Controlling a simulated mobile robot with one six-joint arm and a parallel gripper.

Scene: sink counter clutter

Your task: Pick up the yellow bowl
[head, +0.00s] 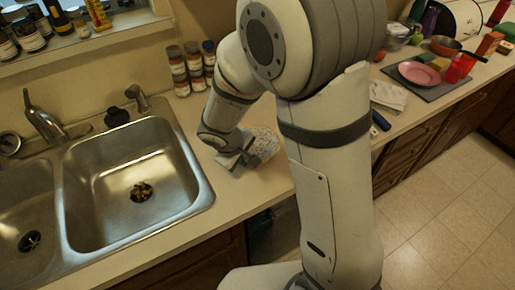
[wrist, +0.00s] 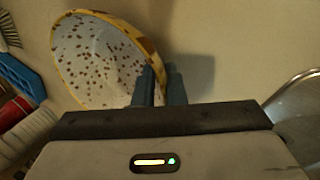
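The yellow bowl (wrist: 100,52) fills the upper left of the wrist view. It has a yellow rim and a pale inside with brown specks. In the head view the speckled bowl (head: 266,146) is on the counter side right of the sink, partly hidden by my arm. My gripper (wrist: 161,72) is at the bowl's right edge, with one finger inside the wall and the other outside. The fingers are close together with the wall pinched between them. In the head view my gripper (head: 234,158) points down beside the bowl. Whether the bowl touches the counter is unclear.
A double sink (head: 130,180) lies to the left, with a faucet (head: 45,120). Stacked spice jars (head: 190,70) stand behind my arm. A pink plate (head: 419,73) on a dark mat and a pan (head: 447,46) are farther right. A white cloth (head: 388,95) lies nearer.

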